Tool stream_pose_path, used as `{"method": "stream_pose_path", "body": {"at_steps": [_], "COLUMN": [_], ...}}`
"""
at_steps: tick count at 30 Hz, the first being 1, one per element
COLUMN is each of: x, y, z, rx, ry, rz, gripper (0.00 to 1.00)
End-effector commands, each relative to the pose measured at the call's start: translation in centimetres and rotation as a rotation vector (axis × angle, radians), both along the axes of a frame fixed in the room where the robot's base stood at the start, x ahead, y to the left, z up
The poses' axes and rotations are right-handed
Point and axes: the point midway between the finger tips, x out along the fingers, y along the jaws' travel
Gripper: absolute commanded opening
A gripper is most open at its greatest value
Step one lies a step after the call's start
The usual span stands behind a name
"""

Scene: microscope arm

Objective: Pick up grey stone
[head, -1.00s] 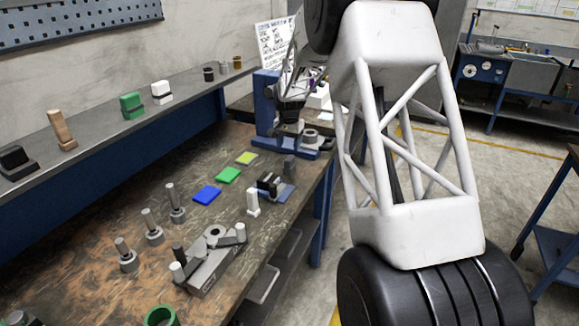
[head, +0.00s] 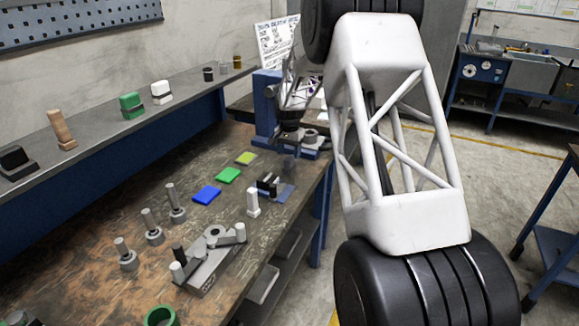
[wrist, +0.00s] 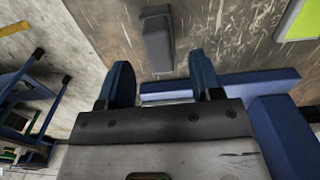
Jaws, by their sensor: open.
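The grey stone (wrist: 157,38) shows in the wrist view as a dark grey upright block shape on the worn bench top. My gripper (wrist: 160,64) is open, with its two blue fingers apart and nothing between them. The stone lies just beyond the fingertips, roughly in line with the gap, and I see no contact. In the head view my gripper (head: 290,128) hangs over the far end of the bench, in front of the blue stand. I cannot clearly make out the stone there.
A blue base (wrist: 262,82) lies close to the right finger. A yellow-green pad (wrist: 302,18) is at upper right. In the head view, a white piece (head: 252,202) and black pieces (head: 268,184) stand nearby. The bench edge and floor are on the right.

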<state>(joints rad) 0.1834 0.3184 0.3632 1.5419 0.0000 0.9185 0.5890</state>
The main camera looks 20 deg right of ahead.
Motion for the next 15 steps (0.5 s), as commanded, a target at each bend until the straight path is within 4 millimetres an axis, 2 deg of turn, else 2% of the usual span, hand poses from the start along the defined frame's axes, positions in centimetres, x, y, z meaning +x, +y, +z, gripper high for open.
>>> {"method": "stream_pose_path", "body": {"at_steps": [10, 15], "x": [0.0, 0.0], "y": [0.0, -0.1], "z": [-0.2, -1.4], "rx": [0.0, 0.0], "ry": [0.0, 0.0], "rz": [0.0, 0.0], "gripper": [0.6, 0.6]}}
